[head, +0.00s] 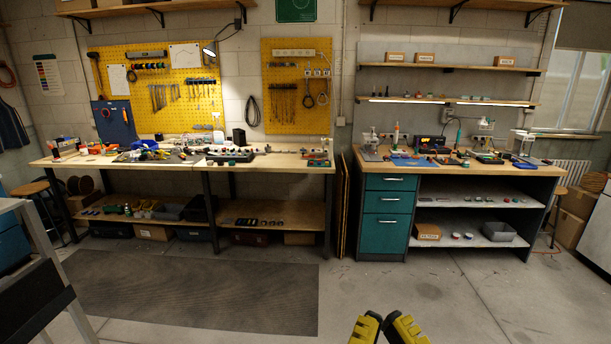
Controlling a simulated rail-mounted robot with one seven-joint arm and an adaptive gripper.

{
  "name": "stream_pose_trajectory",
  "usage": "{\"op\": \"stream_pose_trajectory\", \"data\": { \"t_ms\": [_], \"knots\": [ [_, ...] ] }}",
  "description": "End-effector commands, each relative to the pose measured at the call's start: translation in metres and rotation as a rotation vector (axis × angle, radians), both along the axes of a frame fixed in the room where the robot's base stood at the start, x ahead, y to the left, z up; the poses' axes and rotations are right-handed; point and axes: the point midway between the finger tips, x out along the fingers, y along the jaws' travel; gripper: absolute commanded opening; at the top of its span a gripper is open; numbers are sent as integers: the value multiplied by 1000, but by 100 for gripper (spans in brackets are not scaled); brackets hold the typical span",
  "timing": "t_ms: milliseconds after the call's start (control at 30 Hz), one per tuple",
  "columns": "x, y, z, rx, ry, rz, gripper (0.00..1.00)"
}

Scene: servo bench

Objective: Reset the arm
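My gripper (388,325) shows at the bottom edge of the head view, right of the middle. Its two yellow and black fingers point up into the picture, with a narrow gap between their tips. Nothing shows between them. The rest of the gripper and the arm are cut off by the frame's lower edge. The gripper is over the bare concrete floor, apart from both benches.
A long wooden workbench (290,161) with tools stands at the left. A second bench (372,167) with teal drawers (388,202) stands at the right. A dark mat (200,290) lies on the floor. A metal frame (30,222) stands far left. Floor between is clear.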

Motion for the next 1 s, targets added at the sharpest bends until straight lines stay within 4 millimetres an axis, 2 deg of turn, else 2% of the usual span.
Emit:
{"op": "stream_pose_trajectory", "data": {
  "t_ms": [33, 167, 600, 700, 833, 1000],
  "knots": [
    [-1, 0, 41, 0, -3, 0, 0],
    [0, 0, 91, 0, -2, 0, 0],
    [0, 0, 289, 5, -1, 1, 0],
    [1, 0, 327, 6, -1, 1, 0],
    [1, -1, 354, 7, 0, 2, 0],
    [1, -1, 356, 8, 0, 2, 0]
  ]
}}
